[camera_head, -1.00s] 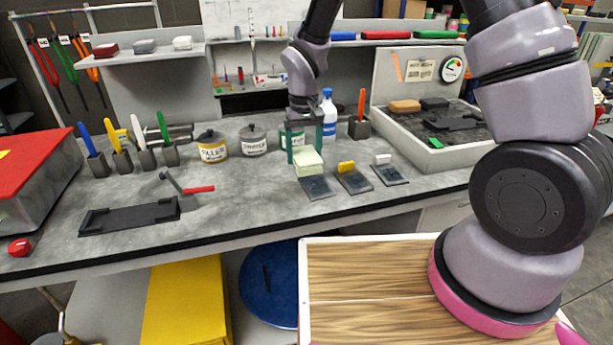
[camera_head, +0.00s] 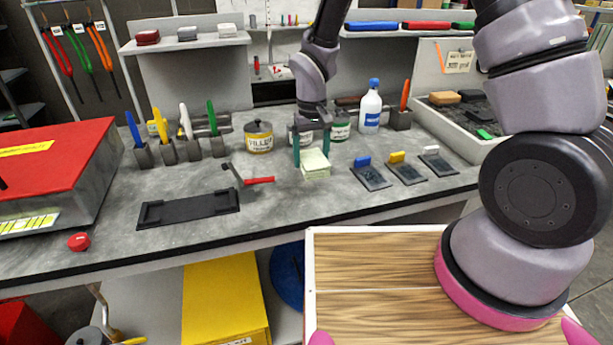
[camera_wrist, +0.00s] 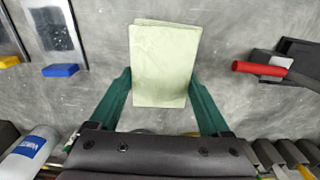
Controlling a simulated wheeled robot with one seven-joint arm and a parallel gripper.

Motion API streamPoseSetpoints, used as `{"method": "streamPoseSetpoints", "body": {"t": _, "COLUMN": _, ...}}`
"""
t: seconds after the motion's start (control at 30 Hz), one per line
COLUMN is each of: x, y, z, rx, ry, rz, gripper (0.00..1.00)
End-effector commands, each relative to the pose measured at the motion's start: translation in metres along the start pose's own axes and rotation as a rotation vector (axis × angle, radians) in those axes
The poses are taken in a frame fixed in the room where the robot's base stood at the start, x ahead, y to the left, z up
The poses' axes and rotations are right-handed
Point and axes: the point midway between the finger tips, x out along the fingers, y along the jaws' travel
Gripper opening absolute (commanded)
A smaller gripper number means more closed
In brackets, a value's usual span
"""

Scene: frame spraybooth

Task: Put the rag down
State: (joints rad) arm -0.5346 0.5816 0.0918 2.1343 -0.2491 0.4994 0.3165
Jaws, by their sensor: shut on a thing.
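The rag (camera_head: 316,165) is a pale green folded cloth over the grey bench, in front of the tins. My gripper (camera_head: 311,158) points down with its green fingers on either side of the rag and is shut on it. In the wrist view the rag (camera_wrist: 163,62) lies flat between the two fingers and extends beyond their tips. I cannot tell whether its underside touches the bench (camera_head: 290,210).
A red-handled tool (camera_head: 247,178) and a black tray (camera_head: 188,208) are left of the rag. Plates with blue (camera_head: 371,176), yellow (camera_head: 407,171) and white (camera_head: 437,162) blocks are right. A filler tin (camera_head: 258,137) and a white bottle (camera_head: 370,108) stand behind. Bare bench lies in front.

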Motion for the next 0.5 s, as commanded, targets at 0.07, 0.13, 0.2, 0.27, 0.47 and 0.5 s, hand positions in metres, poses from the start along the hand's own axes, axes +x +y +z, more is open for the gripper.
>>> {"method": "streamPoseSetpoints", "body": {"t": 0.07, "x": 0.012, "y": 0.0, "z": 0.001, "rx": -0.001, "ry": -0.002, "rz": 0.001, "gripper": 0.21}}
{"method": "streamPoseSetpoints", "body": {"t": 0.13, "x": 0.017, "y": -0.001, "z": 0.0, "rx": -0.001, "ry": 0.0, "rz": 0.0, "gripper": 0.21}}
{"method": "streamPoseSetpoints", "body": {"t": 0.2, "x": 0.021, "y": 0.0, "z": 0.0, "rx": -0.001, "ry": -0.001, "rz": 0.0, "gripper": 0.21}}
{"method": "streamPoseSetpoints", "body": {"t": 0.27, "x": 0.027, "y": 0.0, "z": 0.0, "rx": -0.001, "ry": -0.001, "rz": 0.0, "gripper": 0.21}}
{"method": "streamPoseSetpoints", "body": {"t": 0.47, "x": 0.054, "y": 0.0, "z": 0.001, "rx": 0.0, "ry": -0.002, "rz": 0.001, "gripper": 0.21}}
{"method": "streamPoseSetpoints", "body": {"t": 0.5, "x": 0.056, "y": 0.0, "z": 0.0, "rx": 0.0, "ry": 0.0, "rz": 0.0, "gripper": 0.21}}
